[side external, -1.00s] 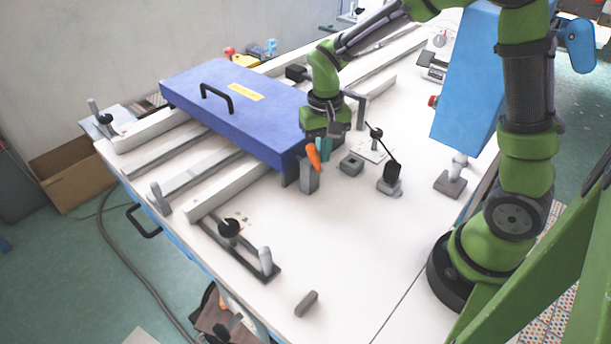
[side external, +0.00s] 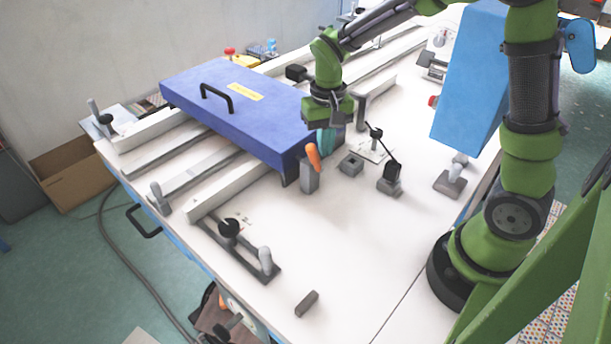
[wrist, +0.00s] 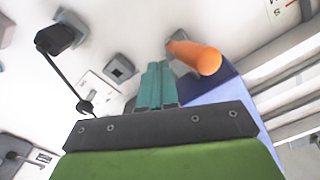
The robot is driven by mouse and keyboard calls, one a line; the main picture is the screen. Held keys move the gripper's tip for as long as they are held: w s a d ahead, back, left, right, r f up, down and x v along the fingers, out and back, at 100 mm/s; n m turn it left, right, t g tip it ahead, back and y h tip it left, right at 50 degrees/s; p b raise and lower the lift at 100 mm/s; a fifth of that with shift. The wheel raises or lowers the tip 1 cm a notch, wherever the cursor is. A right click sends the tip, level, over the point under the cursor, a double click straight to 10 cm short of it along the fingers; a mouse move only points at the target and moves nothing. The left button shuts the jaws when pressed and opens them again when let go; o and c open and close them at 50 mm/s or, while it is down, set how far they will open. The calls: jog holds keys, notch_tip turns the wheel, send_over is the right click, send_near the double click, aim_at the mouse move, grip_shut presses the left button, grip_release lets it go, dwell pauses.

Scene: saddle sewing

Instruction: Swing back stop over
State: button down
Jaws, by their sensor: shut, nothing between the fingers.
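My gripper (side external: 326,141) is at the near right corner of the blue box, just behind an orange-tipped handle (side external: 313,156) on a grey post (side external: 309,179). Its teal fingers (wrist: 155,85) are together and empty in the wrist view. There the orange handle (wrist: 197,57) lies just right of the fingertips; contact cannot be told. No part is labelled as the back stop. A grey upright bracket (side external: 362,112) stands behind and right of my gripper. A black lever (side external: 385,148) leans from a dark block (side external: 391,173); it also shows in the wrist view (wrist: 66,82).
The blue box (side external: 235,110) with a black handle lies across pale rails. A grey socket block (side external: 351,165) stands between the post and the lever. A large blue panel (side external: 467,85) stands at right. The front white tabletop is mostly clear, with a small grey block (side external: 307,303).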

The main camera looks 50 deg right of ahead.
notch_tip(320, 180, up, 7)
jog(key=shift+r, duration=0.15)
dwell(0.9)
jog(key=s+a+r+n+t+y, duration=0.1)
jog(key=s+r+t, duration=0.2)
jog(key=s, duration=0.3)
jog(key=s+a+r+n+t+y, duration=0.1)
jog(key=s+a+r+t, duration=0.1)
jog(key=s, duration=0.5)
jog(key=shift+a+r+t, duration=0.15)
jog(key=shift+r+t, duration=0.5)
jog(key=shift+t, duration=0.45)
